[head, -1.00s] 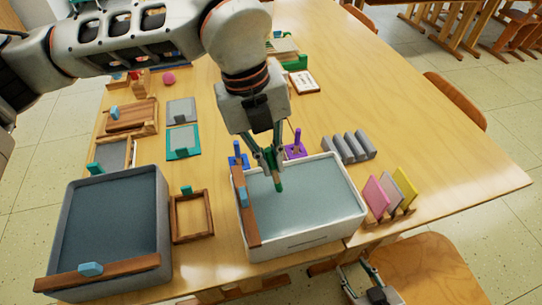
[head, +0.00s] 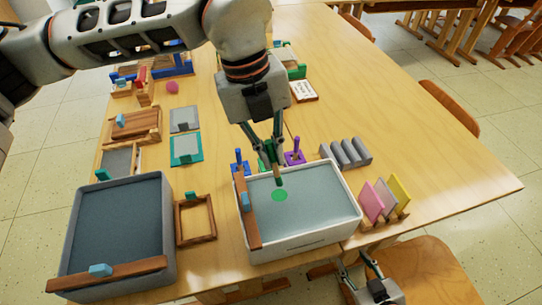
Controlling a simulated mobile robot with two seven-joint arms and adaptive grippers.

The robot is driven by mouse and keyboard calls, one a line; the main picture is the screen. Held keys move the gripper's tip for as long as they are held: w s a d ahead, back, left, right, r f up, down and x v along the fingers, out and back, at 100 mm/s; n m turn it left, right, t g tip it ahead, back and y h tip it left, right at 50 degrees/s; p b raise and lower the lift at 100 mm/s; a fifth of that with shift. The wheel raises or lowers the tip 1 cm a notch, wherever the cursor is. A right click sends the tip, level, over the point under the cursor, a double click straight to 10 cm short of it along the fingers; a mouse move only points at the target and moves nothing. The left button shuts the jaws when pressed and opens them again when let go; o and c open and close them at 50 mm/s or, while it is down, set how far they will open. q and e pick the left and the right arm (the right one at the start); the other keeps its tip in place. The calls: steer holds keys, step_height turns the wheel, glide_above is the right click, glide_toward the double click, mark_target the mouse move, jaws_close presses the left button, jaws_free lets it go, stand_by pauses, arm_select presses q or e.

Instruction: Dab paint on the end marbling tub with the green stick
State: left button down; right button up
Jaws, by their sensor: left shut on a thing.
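My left gripper (head: 265,140) points down over the back edge of the white marbling tub (head: 304,241). It is shut on the green stick (head: 272,164), whose brownish lower end hangs over the tub's liquid. A round green paint spot (head: 279,195) lies on the grey-blue surface just below the stick's tip. The fingers partly hide the stick. A second, dark grey marbling tub (head: 168,235) stands to the left. My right gripper (head: 358,268) is low at the bottom right, beyond the table edge, with its fingers apart and empty.
A wooden bar with a blue handle (head: 246,203) lies along the white tub's left rim. A blue stand (head: 240,167) and a purple stand (head: 294,158) are close behind the tub. A rack of coloured panels (head: 371,200) stands to its right.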

mark_target(271, 142)
arm_select(q)
steer(key=shift+d+p+v, duration=0.2)
steer(key=shift+p+v, duration=0.3)
steer(key=shift+v, duration=0.45)
steer(key=shift+d+p+v, duration=0.2)
steer(key=shift+p+v, duration=0.25)
steer(key=shift+v, duration=0.5)
steer(key=shift+d+p+v, duration=0.2)
steer(key=shift+p+v, duration=0.3)
steer(key=shift+v, duration=0.45)
steer(key=shift+s+r, duration=0.1)
steer(key=shift+s, duration=0.05)
arm_select(e)
steer(key=r, duration=0.1)
steer(key=w+r, duration=0.1)
steer(key=r, duration=0.2)
steer(key=shift+w+r, duration=0.25)
steer(key=shift+r, duration=0.1)
